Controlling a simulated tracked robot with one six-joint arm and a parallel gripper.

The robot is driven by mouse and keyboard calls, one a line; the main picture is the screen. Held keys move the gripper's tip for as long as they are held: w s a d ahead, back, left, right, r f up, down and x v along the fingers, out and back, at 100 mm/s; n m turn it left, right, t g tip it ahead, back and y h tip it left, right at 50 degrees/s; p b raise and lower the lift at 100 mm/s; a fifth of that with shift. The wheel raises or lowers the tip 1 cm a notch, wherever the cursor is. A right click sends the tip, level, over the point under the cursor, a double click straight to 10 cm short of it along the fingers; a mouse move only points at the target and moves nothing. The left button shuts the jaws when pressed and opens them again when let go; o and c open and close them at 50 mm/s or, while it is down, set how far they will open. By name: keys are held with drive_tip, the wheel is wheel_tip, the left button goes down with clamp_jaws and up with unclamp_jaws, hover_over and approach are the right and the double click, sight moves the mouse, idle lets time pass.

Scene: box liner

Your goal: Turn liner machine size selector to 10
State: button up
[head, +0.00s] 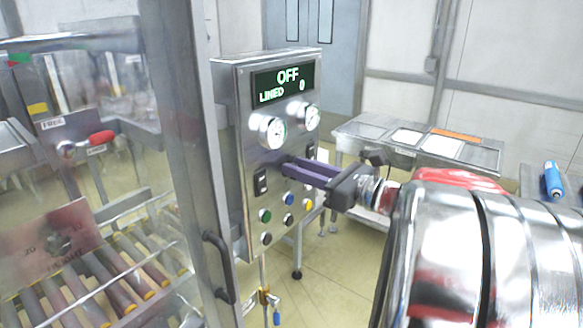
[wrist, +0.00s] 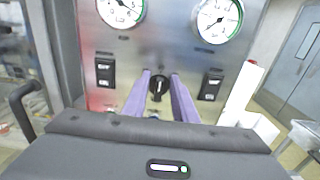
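The liner machine's control panel (head: 280,130) stands in the middle of the head view. Its display (head: 287,84) reads OFF, LINED 0. In the wrist view a black rotary knob (wrist: 158,88) sits on the panel, its grip about upright with a light line on it. No size numbers are readable around it. My gripper (head: 288,166) reaches the panel from the right, its purple fingers hiding the knob in the head view. In the wrist view my gripper (wrist: 161,78) is open, with one finger on each side of the knob and gaps showing. Contact with the panel cannot be told.
Two round gauges (head: 271,132) sit above the knob, and black rocker switches (wrist: 105,71) flank it. Several coloured buttons (head: 265,215) lie below. A door post with a black handle (head: 217,262) stands close on the left. A metal table (head: 480,155) stands behind.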

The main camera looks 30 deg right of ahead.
drive_tip(key=shift+d, duration=0.1)
drive_tip(key=shift+c, duration=0.8)
drive_tip(key=shift+n, duration=0.3)
drive_tip(key=n, duration=0.2)
drive_tip(key=a+n, duration=0.1)
drive_tip(key=n, duration=0.5)
drive_tip(key=shift+s+a+f, duration=0.15)
drive_tip(key=shift+s+f, duration=0.05)
drive_tip(key=shift+f, duration=0.1)
drive_tip(key=shift+n, duration=0.3)
drive_tip(key=o, duration=0.6)
drive_tip(key=shift+o, duration=0.2)
